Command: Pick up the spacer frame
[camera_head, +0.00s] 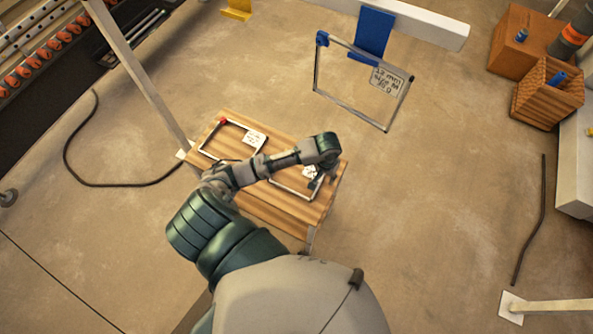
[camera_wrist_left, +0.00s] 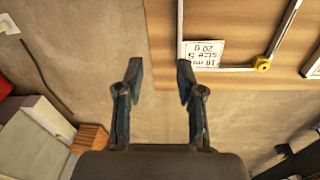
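Thin metal spacer frames lie flat on a small wooden table (camera_head: 270,208). One frame (camera_head: 207,138) has a red corner and a white label. A second frame (camera_head: 290,188) lies nearer the right end, partly hidden by my left arm. My left gripper (camera_head: 321,178) is over that end. In the left wrist view, my left gripper (camera_wrist_left: 160,76) is open with nothing between its fingers. Its right fingertip shows beside the corner of a frame (camera_wrist_left: 180,35) with a white label and a yellow corner piece. Height above the frame is unclear. My right gripper is out of view.
A slanted post (camera_head: 135,70) stands left of the table. Wooden boxes (camera_head: 548,93) stand at the right.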

